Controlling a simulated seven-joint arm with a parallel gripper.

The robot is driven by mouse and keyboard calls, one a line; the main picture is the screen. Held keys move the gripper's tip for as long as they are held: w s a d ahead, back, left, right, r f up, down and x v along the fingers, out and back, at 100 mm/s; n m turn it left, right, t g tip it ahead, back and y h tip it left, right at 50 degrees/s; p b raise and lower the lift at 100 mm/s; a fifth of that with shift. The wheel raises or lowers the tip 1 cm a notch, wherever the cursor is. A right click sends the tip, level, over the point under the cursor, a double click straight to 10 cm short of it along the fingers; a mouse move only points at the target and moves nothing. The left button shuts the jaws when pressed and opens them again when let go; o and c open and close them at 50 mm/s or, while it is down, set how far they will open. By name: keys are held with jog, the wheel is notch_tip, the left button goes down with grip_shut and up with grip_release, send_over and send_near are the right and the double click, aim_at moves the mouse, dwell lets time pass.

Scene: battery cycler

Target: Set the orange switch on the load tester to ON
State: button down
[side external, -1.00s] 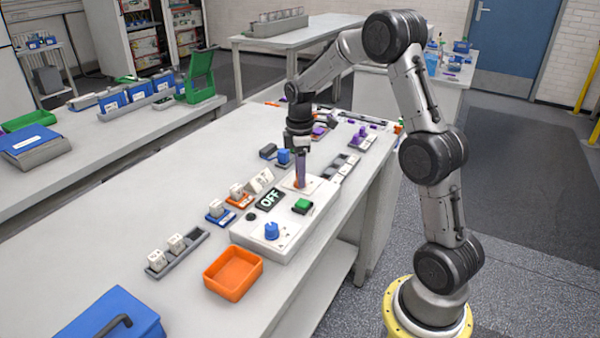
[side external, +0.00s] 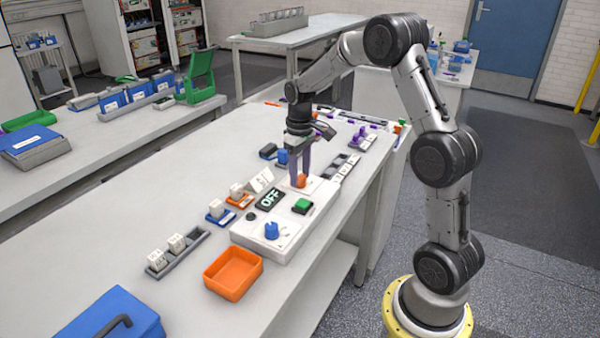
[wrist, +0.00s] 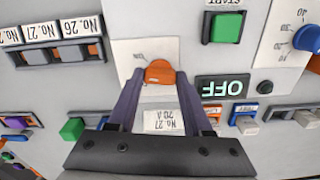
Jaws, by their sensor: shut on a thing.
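The load tester (side external: 255,237) is a pale box on the bench in the side view. Its orange switch (side external: 301,181) is a rotary knob on a white plate at its far end; it also shows in the wrist view (wrist: 160,72). My gripper (side external: 300,183) points down with its purple fingers on either side of this knob and is shut on it. In the wrist view the fingertips (wrist: 158,76) flank the knob. The display (side external: 270,198) reads OFF, and it also shows upside down in the wrist view (wrist: 224,88). Small print beside the knob is hard to read.
A green button (side external: 302,206) and a blue knob (side external: 271,230) sit on the same box. An orange tray (side external: 233,274) stands in front. Racks with small labelled blocks lie left of the tester, and a grey rack (side external: 343,166) lies behind right.

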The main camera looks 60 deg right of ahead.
aim_at(300, 176)
jog(key=m, duration=0.6)
jog(key=shift+r, duration=0.1)
jog(key=shift+m, duration=0.3)
dwell(0.3)
jog(key=shift+c, duration=1.6)
grip_release()
notch_tip(300, 176, up, 14)
